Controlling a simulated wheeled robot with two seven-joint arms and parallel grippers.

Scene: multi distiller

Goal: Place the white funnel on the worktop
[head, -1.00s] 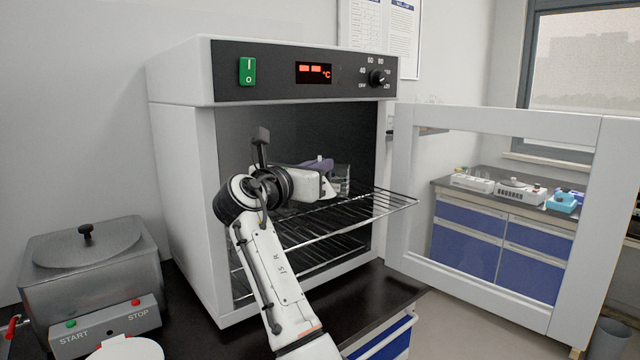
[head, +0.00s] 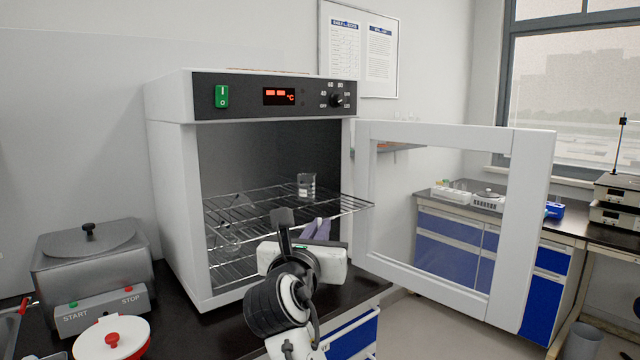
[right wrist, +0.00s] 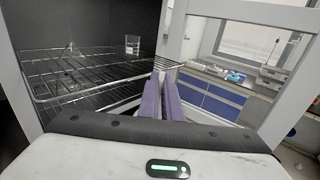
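I cannot make out a white funnel for certain. On the oven's upper wire rack (head: 345,205) a clear glass beaker (head: 306,186) stands upright at the right. Faint clear glassware (head: 229,240) also shows further left, its shape unclear. My right gripper (head: 315,229) is outside the oven, in front of the rack's right front corner. In the right wrist view its two purple fingers (right wrist: 162,92) lie close together with nothing between them. The beaker in that view (right wrist: 132,45) is beyond the fingers and apart from them. My left gripper is out of view.
The oven door (head: 535,230) stands open at the right. The oven (head: 170,190) sits on the dark worktop (head: 185,335). A metal bath (head: 95,265) and a white round item with a red knob (head: 135,338) are at the left. Bare worktop shows before the oven.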

